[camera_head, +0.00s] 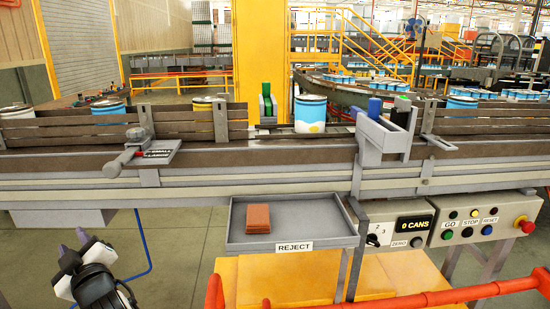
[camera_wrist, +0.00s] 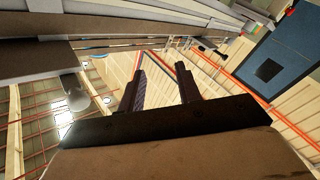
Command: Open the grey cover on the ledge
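The ledge (camera_head: 230,157) is a long brown and grey rail in front of the conveyor. A grey open-topped box-like piece (camera_head: 385,136) is fixed on it right of centre, with a blue item (camera_head: 375,107) standing in it. A flat grey plate with a label (camera_head: 158,152) lies on it at left, beside a grey lever (camera_head: 128,158). I cannot tell for sure which piece is the cover. My gripper (camera_head: 76,248) is low at the left, below and apart from the ledge. In the wrist view my gripper (camera_wrist: 160,82) has its fingers apart with nothing between them.
A grey REJECT tray (camera_head: 338,241) holding a brown stack (camera_head: 258,218) juts out below the ledge. Right of it are a counter box (camera_head: 395,230) and a button panel (camera_head: 485,220). An orange-red rail (camera_head: 430,300) crosses the lower right. Cans (camera_head: 310,114) stand behind the ledge.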

